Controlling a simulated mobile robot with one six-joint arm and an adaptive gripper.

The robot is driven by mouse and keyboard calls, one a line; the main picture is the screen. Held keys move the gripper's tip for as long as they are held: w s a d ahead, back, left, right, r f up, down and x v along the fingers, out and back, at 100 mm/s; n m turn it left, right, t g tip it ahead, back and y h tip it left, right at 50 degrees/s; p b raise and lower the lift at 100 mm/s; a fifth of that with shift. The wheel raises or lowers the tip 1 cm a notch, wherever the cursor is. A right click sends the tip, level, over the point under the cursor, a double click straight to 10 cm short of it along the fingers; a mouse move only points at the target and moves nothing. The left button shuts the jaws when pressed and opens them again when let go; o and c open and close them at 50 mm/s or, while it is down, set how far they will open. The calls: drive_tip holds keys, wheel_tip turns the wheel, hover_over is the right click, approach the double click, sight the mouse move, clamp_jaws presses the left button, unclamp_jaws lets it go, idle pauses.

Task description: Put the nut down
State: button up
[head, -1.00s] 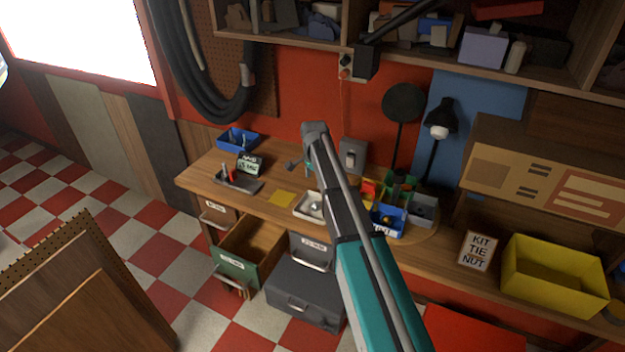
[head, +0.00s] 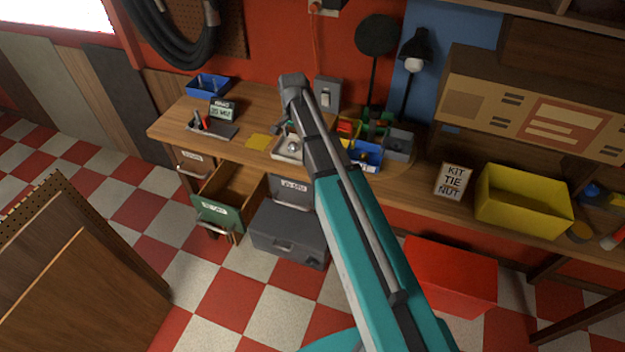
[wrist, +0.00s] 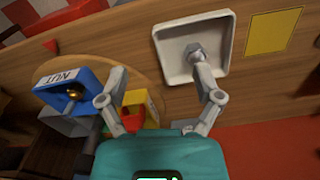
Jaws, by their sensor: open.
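My gripper (wrist: 161,82) is open, with nothing between its fingertips. In the wrist view a white tray (wrist: 235,48) lies ahead of it on the right. A grey metal piece (wrist: 195,52) sits in the tray, close to the right fingertip; whether they touch I cannot tell. A blue bin labelled NUT (wrist: 50,100) is to the left of the left finger, with a small brass-coloured piece (wrist: 73,93) in it. In the head view the white tray (head: 282,156) and the blue bin (head: 365,160) stand on the bench; my arm hides most of the gripper.
Red, yellow and grey bins (head: 398,145) crowd the tray's right. A yellow note (head: 258,141) lies left of it. A KIT TIE NUT sign (head: 454,181) and yellow box (head: 515,215) stand further right. An open drawer (head: 222,213) juts out below the bench.

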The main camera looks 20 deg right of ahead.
drive_tip(key=s+n, duration=0.9)
drive_tip(key=s, duration=1.2)
drive_tip(key=shift+d, duration=0.1)
wheel_tip(320, 180, down, 4)
drive_tip(key=b, duration=0.4)
drive_tip(key=shift+r, duration=0.1)
